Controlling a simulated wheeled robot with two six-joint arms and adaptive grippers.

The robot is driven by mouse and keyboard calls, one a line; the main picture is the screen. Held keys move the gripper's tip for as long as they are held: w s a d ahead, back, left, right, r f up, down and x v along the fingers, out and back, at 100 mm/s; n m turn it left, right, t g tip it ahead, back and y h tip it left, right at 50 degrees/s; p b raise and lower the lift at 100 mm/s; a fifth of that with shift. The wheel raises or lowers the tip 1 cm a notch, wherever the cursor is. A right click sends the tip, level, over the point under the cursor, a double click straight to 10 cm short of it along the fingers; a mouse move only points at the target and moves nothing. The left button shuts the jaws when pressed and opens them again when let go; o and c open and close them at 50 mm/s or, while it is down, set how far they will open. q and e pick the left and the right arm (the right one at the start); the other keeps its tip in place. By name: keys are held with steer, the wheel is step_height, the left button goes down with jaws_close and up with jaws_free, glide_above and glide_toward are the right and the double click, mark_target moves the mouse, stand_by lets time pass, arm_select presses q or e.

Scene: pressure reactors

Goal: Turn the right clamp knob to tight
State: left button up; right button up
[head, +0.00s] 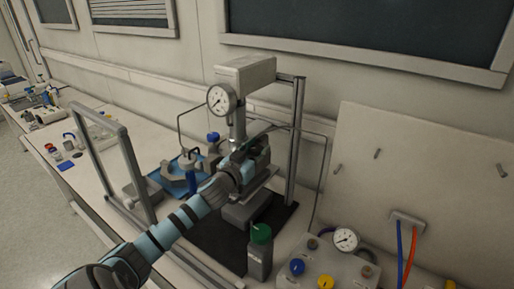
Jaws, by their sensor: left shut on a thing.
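The reactor stand has a light box head (246,70), a round pressure gauge (221,98) and a grey upright post (297,130). My left gripper (253,154) is at the reactor body, below the gauge, with its arm reaching in from the lower left. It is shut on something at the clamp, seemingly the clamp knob. The fingers and wrist hide the knob, so its turned position cannot be told. A grey block (243,214) sits below the gripper on the dark mat (212,236). My right gripper is not in view.
A green-capped bottle (260,251) stands close in front of the reactor. A manifold with a gauge (345,239) and coloured knobs is at the lower right. A grey frame (131,165) and a blue tray (163,184) are to the left. A pegged panel (400,165) stands behind on the right.

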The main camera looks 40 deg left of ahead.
arm_select(q)
steer(key=shift+h, duration=0.3)
steer(key=o, duration=1.2)
steer(key=s, duration=0.4)
steer(key=s+d, duration=0.1)
steer(key=s, duration=0.2)
steer(key=s+d, duration=0.1)
steer(key=s, duration=0.3)
steer(key=shift+s+d, duration=0.2)
steer(key=shift+s, duration=0.15)
